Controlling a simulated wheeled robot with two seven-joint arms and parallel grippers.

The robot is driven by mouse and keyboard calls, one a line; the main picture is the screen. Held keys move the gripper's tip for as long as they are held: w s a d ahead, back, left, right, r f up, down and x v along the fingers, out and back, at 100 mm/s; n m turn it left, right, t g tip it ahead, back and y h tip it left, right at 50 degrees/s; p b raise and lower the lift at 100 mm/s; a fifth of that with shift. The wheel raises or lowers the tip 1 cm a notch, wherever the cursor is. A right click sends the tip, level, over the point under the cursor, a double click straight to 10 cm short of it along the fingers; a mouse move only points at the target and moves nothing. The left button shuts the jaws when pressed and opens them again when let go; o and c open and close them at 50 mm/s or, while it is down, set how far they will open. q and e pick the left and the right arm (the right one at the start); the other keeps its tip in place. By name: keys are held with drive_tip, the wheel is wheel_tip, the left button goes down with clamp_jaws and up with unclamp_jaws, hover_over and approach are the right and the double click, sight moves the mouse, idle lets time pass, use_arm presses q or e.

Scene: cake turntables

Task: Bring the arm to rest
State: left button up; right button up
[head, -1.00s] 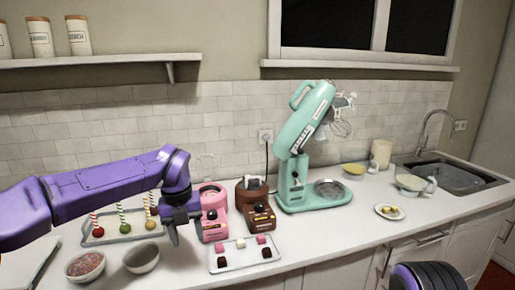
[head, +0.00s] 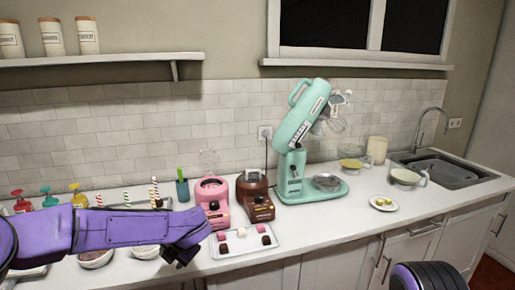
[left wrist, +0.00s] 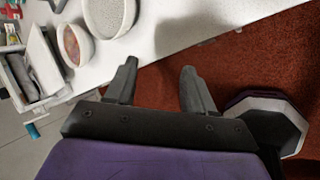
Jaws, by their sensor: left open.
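My left arm (head: 105,230) is purple and reaches in from the left of the head view, low over the counter's front edge. My left gripper (head: 180,258) shows there as a small dark part below the arm's end. In the left wrist view the left gripper (left wrist: 160,85) has its two dark fingers apart, with nothing between them. It hangs over the red-brown floor (left wrist: 235,75), just off the counter edge. A purple and black part of my right arm (head: 428,277) shows at the bottom right of the head view; its gripper is out of view.
A tray of pink, white and brown pieces (head: 222,250) lies right of the left gripper. Pink (head: 212,203) and brown (head: 256,202) machines and a mint mixer (head: 295,165) stand behind. Two bowls (left wrist: 108,15) (left wrist: 76,44) sit near the counter edge. Free floor lies in front.

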use_arm(q)
drive_tip(key=s+f+m+t+b, duration=0.1)
drive_tip(key=s+f+m, duration=0.35)
drive_tip(key=f, duration=0.25)
drive_tip(key=s+a+f+m+t, duration=0.1)
drive_tip(key=s+f+m, duration=0.3)
drive_tip(key=f+m, duration=0.25)
drive_tip(key=s+f+m+t+b, duration=0.1)
drive_tip(key=s+f+m+t, duration=0.1)
drive_tip(key=s+f+m, duration=0.45)
drive_tip(key=s+a+f+m+g, duration=0.1)
drive_tip(key=s+f, duration=0.3)
drive_tip(key=s, duration=0.4)
drive_tip(key=s+a+f+m+g+h+b, duration=0.1)
drive_tip(key=s+a+f+m+g, duration=0.1)
drive_tip(key=s, duration=0.5)
drive_tip(key=s+a+f+m+g+h, duration=0.1)
drive_tip(key=s+a+f+m, duration=0.2)
drive_tip(key=s, duration=0.5)
wheel_tip(320, 180, down, 3)
drive_tip(key=shift+s+r+m+g, duration=0.1)
drive_tip(key=shift+s+m+g, duration=0.2)
drive_tip(key=shift+m+g, duration=0.15)
